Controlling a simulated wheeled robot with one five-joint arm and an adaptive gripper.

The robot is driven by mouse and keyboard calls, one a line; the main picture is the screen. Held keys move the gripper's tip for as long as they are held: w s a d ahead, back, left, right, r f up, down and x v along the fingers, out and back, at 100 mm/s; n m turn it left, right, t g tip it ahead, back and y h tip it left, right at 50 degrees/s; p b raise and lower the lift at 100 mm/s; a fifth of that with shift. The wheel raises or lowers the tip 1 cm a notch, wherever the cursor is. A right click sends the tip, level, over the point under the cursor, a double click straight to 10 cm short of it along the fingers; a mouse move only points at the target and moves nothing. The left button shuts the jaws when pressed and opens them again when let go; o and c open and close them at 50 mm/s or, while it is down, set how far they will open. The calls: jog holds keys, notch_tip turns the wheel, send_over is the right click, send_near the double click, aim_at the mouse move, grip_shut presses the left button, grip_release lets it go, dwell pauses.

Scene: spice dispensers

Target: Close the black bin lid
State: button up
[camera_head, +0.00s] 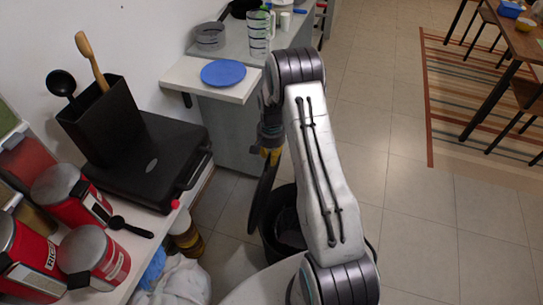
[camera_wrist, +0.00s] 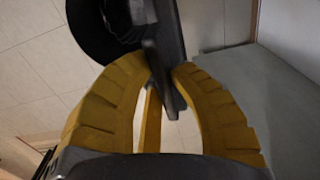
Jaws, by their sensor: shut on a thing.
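The black bin (camera_head: 272,240) stands on the floor, partly hidden behind my arm in the head view. Its black lid (camera_head: 261,198) is raised, tilted nearly upright, and seen almost edge-on. My gripper (camera_head: 272,155) is at the top edge of the lid. In the wrist view my yellow fingers (camera_wrist: 172,85) are shut around the lid's dark edge (camera_wrist: 165,62), one on each side. A round black part of the bin (camera_wrist: 92,28) shows at the upper left there. Most of the bin's opening is hidden by my arm in the head view.
A counter at the left holds a black appliance (camera_head: 150,160), a utensil holder (camera_head: 100,118) and red canisters (camera_head: 95,255). A white shelf with a blue plate (camera_head: 223,72) is behind the lid. Open tiled floor (camera_head: 420,235) lies to the right.

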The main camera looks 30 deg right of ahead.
grip_shut()
